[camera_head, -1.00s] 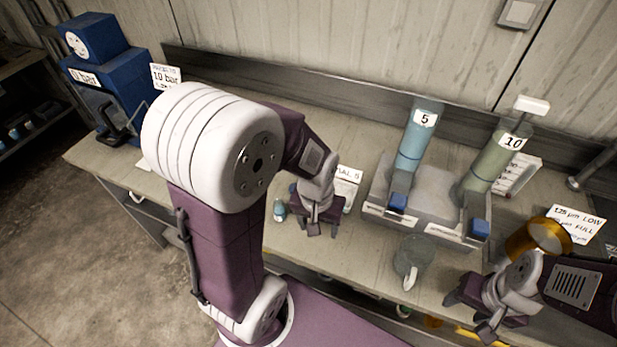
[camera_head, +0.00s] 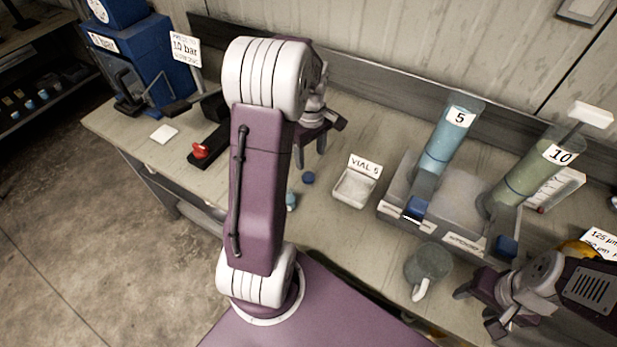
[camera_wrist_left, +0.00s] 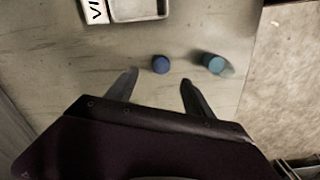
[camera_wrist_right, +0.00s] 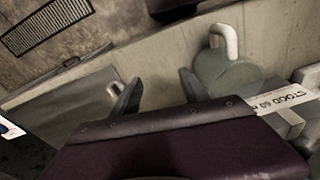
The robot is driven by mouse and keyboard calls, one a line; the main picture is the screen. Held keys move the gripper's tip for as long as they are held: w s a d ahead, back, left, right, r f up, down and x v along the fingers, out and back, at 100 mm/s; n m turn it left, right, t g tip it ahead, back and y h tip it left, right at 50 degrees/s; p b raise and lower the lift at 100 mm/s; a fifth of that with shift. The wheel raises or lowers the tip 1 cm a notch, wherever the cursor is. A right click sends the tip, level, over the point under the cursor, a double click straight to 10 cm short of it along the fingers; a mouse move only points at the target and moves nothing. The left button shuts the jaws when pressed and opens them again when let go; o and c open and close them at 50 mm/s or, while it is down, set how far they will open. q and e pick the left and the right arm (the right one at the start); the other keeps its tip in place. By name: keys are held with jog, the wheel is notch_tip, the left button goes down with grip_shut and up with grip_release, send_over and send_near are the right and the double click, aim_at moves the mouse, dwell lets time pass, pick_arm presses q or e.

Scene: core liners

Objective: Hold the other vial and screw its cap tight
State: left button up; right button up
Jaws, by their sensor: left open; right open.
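My right gripper (camera_head: 480,308) is open and empty by the bench's front edge, near the grey mug.
The grey mug (camera_head: 428,262) stands at the front edge. A rack (camera_head: 455,197) holds tubes 5 (camera_head: 447,140) and 10 (camera_head: 540,165). A black device with a red knob (camera_head: 201,151) is left of my arm.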

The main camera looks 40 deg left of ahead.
aim_at(308, 176)
pick_arm(q)
notch_tip(308, 176, down, 4)
jog(key=shift+r, duration=0.1)
dwell(0.4)
jog(key=shift+s, duration=0.1)
jog(key=f, duration=0.5)
jog(key=shift+a+f+p, duration=0.15)
jog(key=shift+a+p, duration=0.1)
jog(key=shift+p, duration=0.1)
grip_shut()
